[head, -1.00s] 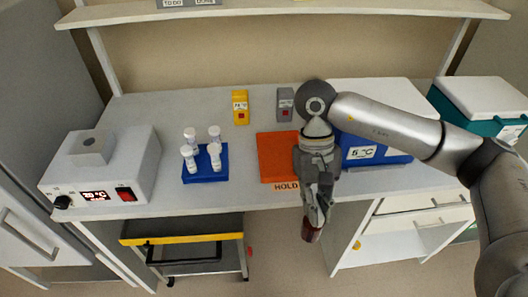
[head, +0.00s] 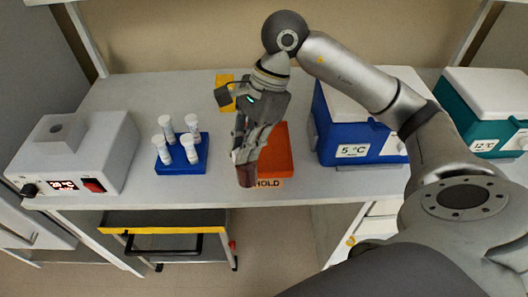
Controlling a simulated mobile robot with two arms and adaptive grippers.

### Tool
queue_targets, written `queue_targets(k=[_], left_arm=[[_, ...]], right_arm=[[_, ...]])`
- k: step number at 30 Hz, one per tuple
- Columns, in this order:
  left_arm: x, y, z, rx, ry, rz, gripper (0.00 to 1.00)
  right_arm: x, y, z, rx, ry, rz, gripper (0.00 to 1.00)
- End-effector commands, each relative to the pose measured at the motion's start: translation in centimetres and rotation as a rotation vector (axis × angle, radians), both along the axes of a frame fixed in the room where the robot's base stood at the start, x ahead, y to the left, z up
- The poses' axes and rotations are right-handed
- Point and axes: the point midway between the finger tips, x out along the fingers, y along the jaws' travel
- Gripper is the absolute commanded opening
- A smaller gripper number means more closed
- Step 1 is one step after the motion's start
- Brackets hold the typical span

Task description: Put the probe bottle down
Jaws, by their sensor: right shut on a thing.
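My right gripper (head: 243,152) points down over the front of the bench, at the left side of the orange HOLD mat (head: 277,150). It is shut on a dark reddish-brown bottle (head: 247,177), likely the probe bottle. The bottle hangs below the fingers, roughly upright, near the mat's front left corner and the bench edge. I cannot tell whether it touches the surface. The gripper and bottle hide part of the mat's left side. My left gripper is not in view.
A blue rack (head: 201,165) with several white vials stands left of the bottle. A white heater block (head: 100,140) is at the far left. A blue 5 °C cooler (head: 322,130) and a teal 12 °C cooler (head: 455,105) stand right. A yellow device (head: 223,98) is behind my gripper.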

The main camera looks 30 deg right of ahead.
Motion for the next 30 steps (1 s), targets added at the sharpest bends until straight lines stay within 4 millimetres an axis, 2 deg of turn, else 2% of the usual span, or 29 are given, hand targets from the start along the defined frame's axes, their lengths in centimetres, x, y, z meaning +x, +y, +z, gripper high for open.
queue_targets(k=[9,15,22,30], left_arm=[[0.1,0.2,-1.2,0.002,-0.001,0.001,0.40],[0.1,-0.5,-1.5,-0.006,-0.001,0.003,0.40],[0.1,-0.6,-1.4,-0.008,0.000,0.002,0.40],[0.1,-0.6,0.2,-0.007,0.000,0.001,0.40]], right_arm=[[1.0,-1.6,2.1,0.003,-0.006,-0.632,0.00],[1.3,-2.5,3.2,0.003,-0.005,-0.902,0.00],[2.0,-3.5,3.3,0.002,0.003,-1.014,0.00],[6.2,-7.7,0.8,-0.001,0.008,-1.019,0.00]])
